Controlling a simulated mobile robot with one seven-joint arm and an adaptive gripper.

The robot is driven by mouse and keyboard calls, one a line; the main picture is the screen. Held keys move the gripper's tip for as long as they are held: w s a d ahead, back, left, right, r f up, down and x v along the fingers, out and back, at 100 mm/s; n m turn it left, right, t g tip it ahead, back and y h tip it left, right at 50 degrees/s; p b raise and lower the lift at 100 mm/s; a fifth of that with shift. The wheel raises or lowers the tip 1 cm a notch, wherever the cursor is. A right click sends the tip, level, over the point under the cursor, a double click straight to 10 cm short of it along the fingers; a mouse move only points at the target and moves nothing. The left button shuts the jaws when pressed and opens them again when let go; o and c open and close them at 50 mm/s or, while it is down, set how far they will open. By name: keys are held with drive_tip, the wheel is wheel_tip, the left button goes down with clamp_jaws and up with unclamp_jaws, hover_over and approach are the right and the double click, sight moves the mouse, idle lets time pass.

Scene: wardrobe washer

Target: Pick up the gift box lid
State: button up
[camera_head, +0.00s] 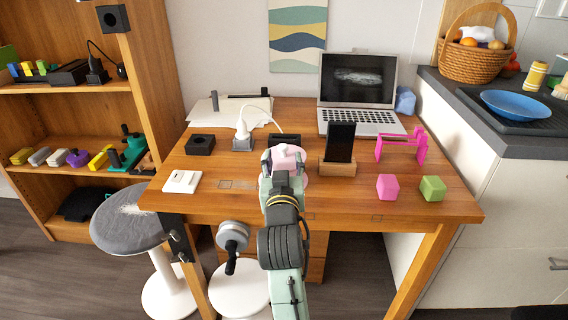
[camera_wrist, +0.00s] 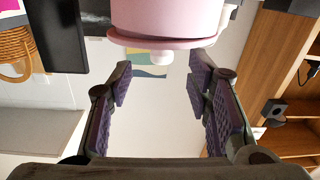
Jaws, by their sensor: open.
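The pink round gift box (camera_wrist: 165,15) stands on the wooden desk (camera_head: 345,204). It appears upside down at the top of the wrist view. Its pink lid (camera_wrist: 150,42) has a wide rim and a small white knob (camera_wrist: 166,58). The lid sits on the box and also shows in the head view (camera_head: 288,153), partly hidden by my arm. My gripper (camera_head: 283,160) is open at the box. In the wrist view its two fingers (camera_wrist: 162,80) are apart, with the knob near the gap between their tips. Nothing is held.
A phone on a wooden stand (camera_head: 338,163) is close to the right of the box. A white plug (camera_head: 242,137) with a cable and black blocks are to the left and behind. A laptop (camera_head: 358,90), pink frame (camera_head: 402,147), pink cube (camera_head: 387,187) and green cube (camera_head: 432,189) are farther right.

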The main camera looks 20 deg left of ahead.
sight(283, 148)
drive_tip(key=shift+r+p+x, duration=0.15)
drive_tip(key=shift+p+x, duration=0.25)
drive_tip(key=shift+x, duration=1.15)
drive_tip(key=shift+r+p+x, duration=0.15)
drive_tip(key=shift+p+x, duration=0.2)
drive_tip(key=shift+x, duration=1.2)
drive_tip(key=shift+s+a, duration=0.1)
clamp_jaws()
